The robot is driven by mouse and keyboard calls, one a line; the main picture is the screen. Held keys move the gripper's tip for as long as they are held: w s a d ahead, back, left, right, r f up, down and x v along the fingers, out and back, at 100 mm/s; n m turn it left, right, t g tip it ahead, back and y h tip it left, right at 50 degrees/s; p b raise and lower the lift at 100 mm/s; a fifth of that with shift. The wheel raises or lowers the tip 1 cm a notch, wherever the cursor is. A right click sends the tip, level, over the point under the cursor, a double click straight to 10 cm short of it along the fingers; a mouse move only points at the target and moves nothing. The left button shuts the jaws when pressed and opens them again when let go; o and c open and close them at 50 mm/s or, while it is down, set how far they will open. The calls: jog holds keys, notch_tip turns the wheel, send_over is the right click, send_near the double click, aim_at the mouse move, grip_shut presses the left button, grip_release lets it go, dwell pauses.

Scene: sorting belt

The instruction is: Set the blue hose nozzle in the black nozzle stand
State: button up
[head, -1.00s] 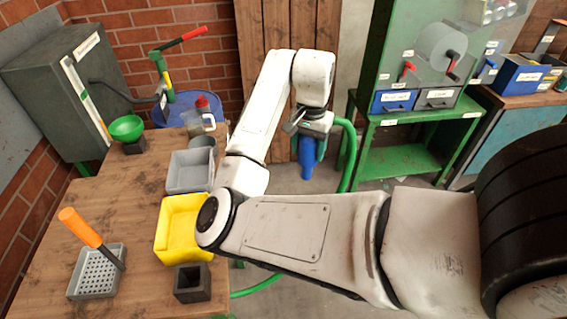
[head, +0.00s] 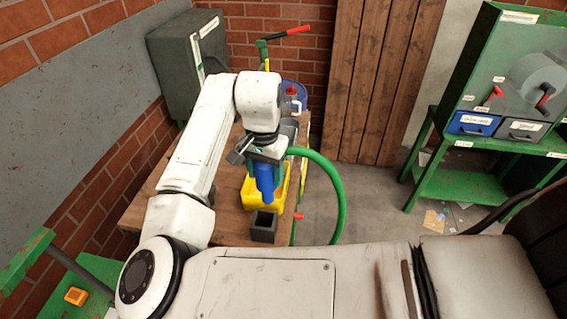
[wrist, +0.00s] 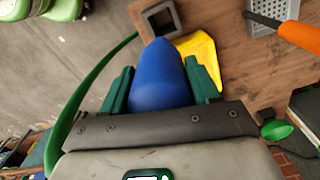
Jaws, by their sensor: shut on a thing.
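My gripper (head: 266,160) is shut on the blue hose nozzle (head: 265,183), which points down with the green hose (head: 335,185) trailing from it to the right. In the wrist view the blue nozzle (wrist: 158,75) sits between the green fingers of my gripper (wrist: 160,85). The black nozzle stand (head: 263,226) is a square, open-topped block on the wooden table, just below the nozzle in the head view. The stand (wrist: 162,18) also shows beyond the nozzle's tip in the wrist view, its opening clear. The nozzle is apart from the stand.
A yellow bin (head: 280,204) stands directly behind the stand on the wooden table (head: 228,213). In the wrist view, a grey perforated holder (wrist: 262,14) with an orange-handled tool (wrist: 300,36) is to the right. My arm hides much of the table.

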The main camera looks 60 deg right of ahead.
aim_at(261, 190)
jog(key=shift+w+a, duration=0.25)
jog(key=shift+a, duration=0.6)
jog(key=shift+f, duration=0.15)
notch_tip(261, 190, down, 5)
jog(key=b, duration=0.4)
jog(key=shift+r, duration=0.2)
jog(key=shift+r, duration=0.1)
jog(key=shift+f, duration=0.3)
jog(key=shift+f+b, duration=0.75)
jog(key=shift+f, duration=0.85)
jog(key=shift+f, duration=0.2)
jog(key=shift+f+b, duration=0.75)
jog(key=shift+f, duration=0.4)
